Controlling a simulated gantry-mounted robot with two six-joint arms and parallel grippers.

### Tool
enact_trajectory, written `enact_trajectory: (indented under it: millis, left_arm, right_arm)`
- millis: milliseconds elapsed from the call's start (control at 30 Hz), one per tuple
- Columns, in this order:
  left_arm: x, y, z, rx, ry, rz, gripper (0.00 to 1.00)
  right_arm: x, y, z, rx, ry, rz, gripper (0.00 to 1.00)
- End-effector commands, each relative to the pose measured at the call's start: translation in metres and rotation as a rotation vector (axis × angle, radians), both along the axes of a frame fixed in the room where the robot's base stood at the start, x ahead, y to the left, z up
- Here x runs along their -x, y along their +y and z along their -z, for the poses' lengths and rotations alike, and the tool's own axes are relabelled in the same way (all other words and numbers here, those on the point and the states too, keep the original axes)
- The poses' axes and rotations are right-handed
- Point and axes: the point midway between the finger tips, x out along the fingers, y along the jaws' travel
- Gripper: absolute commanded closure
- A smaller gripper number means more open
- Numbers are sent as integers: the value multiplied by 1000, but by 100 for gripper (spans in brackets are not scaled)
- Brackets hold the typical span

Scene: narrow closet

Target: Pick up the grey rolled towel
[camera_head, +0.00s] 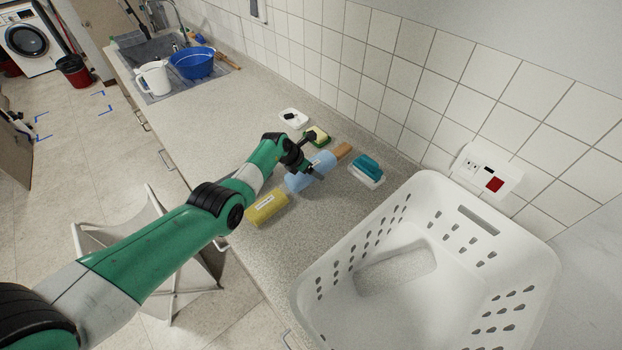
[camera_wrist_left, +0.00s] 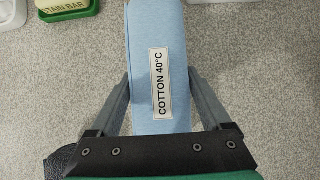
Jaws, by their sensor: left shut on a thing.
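A light blue rolled towel (camera_head: 298,182) lies on the speckled worktop, and it fills the middle of the left wrist view (camera_wrist_left: 158,45) with a label reading "COTTON 40°C". My left gripper (camera_head: 314,171) is shut on this blue roll, one finger on each side of it in the left wrist view (camera_wrist_left: 158,75). A yellow roll (camera_head: 267,207) with a white label lies nearer, and a brown or orange roll (camera_head: 343,151) shows just beyond the blue one. I see no roll that is clearly grey. My right gripper is not in view.
A white laundry basket (camera_head: 430,186) stands at the right. A teal brush (camera_head: 368,166) on a white dish, a stain bar in a green dish (camera_head: 317,136) and a small white dish (camera_head: 293,118) lie near the tiled wall. The worktop toward the sink (camera_head: 155,48) is clear.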

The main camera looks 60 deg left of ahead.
Motion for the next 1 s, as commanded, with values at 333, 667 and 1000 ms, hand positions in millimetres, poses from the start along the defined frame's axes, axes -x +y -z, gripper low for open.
enact_trajectory:
  millis: [333,667,1000]
  left_arm:
    - [0,-1,20,1,1,1,83]
    - [1,-1,23,1,2,1,0]
    - [8,-2,0,1,1,-1,0]
  right_arm:
    - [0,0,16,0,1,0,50]
    - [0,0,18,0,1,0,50]
    - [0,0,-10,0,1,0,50]
